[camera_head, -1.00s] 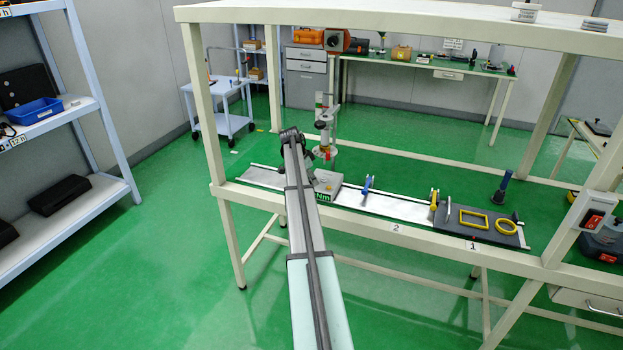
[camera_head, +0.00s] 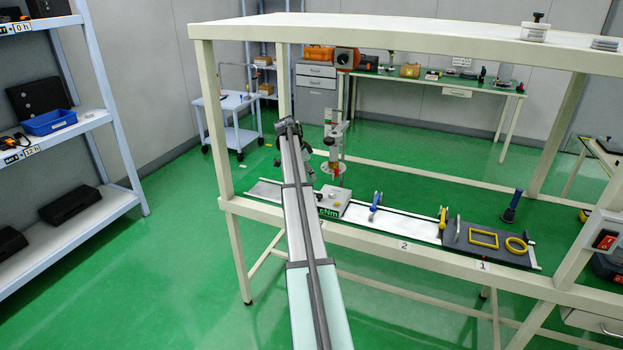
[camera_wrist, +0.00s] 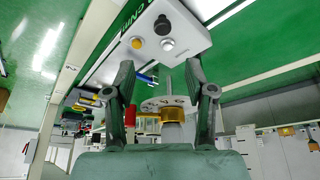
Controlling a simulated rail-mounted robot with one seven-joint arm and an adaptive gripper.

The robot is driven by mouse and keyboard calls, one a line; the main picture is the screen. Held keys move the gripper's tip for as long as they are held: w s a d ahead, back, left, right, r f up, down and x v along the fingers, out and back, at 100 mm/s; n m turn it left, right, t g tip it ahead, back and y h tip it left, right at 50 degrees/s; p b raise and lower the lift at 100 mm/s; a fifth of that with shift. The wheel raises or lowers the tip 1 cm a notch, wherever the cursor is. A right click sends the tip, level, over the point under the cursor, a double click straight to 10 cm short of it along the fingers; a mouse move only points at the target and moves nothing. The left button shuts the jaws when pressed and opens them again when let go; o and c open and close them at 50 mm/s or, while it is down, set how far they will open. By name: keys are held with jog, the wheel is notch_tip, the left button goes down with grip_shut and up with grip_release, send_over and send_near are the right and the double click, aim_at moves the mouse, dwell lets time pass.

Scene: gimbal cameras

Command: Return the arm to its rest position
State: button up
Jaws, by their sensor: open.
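My gripper (camera_wrist: 159,90) shows in the wrist view with its two dark fingers spread apart and nothing between them touching both. In the head view my long arm reaches forward to the bench, and its end hides most of the gripper. Beyond the fingers in the wrist view is a grey box with knobs (camera_wrist: 165,35), and a round-plated device with a brass-coloured part (camera_wrist: 172,112) shows in line with the gap. In the head view the grey box (camera_head: 333,203) and the upright device (camera_head: 333,150) stand just right of the arm's end.
A white rail (camera_head: 410,224) on the bench carries blue and yellow holders and a dark board (camera_head: 490,242). The bench frame has posts (camera_head: 216,120) and a top shelf (camera_head: 380,32). Shelving (camera_head: 65,135) stands left, with clear green floor (camera_head: 180,270) between.

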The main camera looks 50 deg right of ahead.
dwell(0.5)
jog(key=s+a+f+n+y, duration=0.1)
jog(key=s+a+f+n, duration=0.35)
jog(key=a+f, duration=0.7)
jog(key=s+a+f+n+y, duration=0.1)
jog(key=s+a+f+n, duration=0.4)
jog(key=a+f, duration=0.7)
jog(key=s+a+f+n+y, duration=0.1)
jog(key=s+a+f+n, duration=0.2)
jog(key=a+f+n, duration=0.65)
jog(key=s+a+f+g+y, duration=0.1)
jog(key=s+a+f, duration=0.4)
jog(key=a, duration=0.5)
jog(key=s+a+f, duration=0.4)
jog(key=s+a, duration=0.3)
jog(key=a, duration=0.3)
jog(key=s+a+f+n+g, duration=0.2)
jog(key=s+a, duration=0.4)
jog(key=s, duration=0.5)
jog(key=s+a+f+n+g, duration=0.1)
jog(key=s+a+f+n, duration=0.1)
jog(key=s+a, duration=0.5)
jog(key=s, duration=0.5)
jog(key=shift+s+a+g, duration=0.2)
jog(key=shift+s+g, duration=0.05)
jog(key=shift+g, duration=0.15)
